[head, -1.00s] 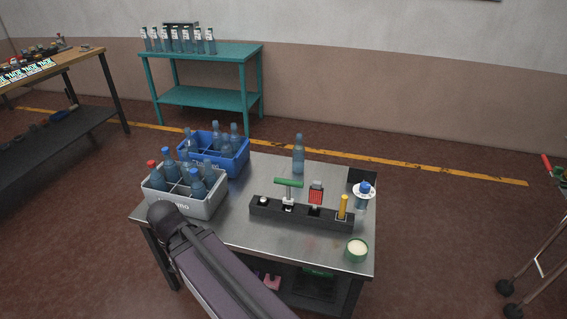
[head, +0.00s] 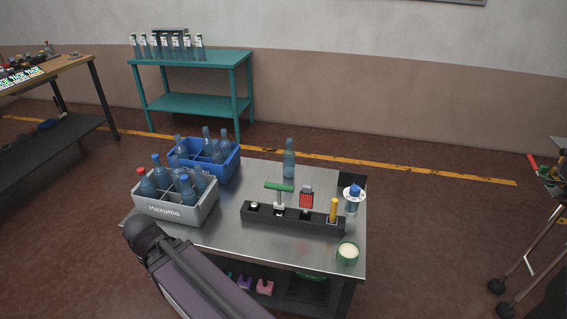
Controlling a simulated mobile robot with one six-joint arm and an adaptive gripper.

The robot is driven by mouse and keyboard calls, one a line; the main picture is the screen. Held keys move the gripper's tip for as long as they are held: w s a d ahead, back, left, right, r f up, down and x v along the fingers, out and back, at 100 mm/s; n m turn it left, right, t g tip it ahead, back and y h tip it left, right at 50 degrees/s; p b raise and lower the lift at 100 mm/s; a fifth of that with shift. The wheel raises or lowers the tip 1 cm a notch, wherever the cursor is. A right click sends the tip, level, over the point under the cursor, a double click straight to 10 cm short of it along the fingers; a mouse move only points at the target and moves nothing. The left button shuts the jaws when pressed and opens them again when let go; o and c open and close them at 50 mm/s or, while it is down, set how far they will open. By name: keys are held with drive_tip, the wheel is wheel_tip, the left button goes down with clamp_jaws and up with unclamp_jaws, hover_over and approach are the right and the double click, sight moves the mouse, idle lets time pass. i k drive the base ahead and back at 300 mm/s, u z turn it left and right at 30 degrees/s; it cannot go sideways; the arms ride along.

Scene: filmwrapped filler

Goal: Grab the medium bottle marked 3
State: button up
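Several bottles with white labels (head: 172,47) stand in a row on the teal table (head: 220,58) at the back left. Their label marks are too small to read, so I cannot tell which one is marked 3. A single blue-grey bottle (head: 289,160) stands upright at the back of the near metal table; I see no label on it. More bottles stand in the blue crate (head: 228,168) and in the grey crate (head: 178,213). My arm shows at the bottom left, but my gripper is not in view.
On the near metal table (head: 245,247) are a black tool holder (head: 292,219), a white-and-blue dispenser (head: 353,198) and a green-rimmed bowl (head: 347,253). A wooden workbench (head: 75,66) stands at left and a cart (head: 540,240) at right. Open floor separates the near and teal tables.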

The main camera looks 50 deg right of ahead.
sight(289, 154)
drive_tip(key=u, duration=0.25)
drive_tip(key=k, duration=1.35)
drive_tip(key=z, duration=1.35)
drive_tip(key=i, duration=0.8)
drive_tip(key=u, duration=0.05)
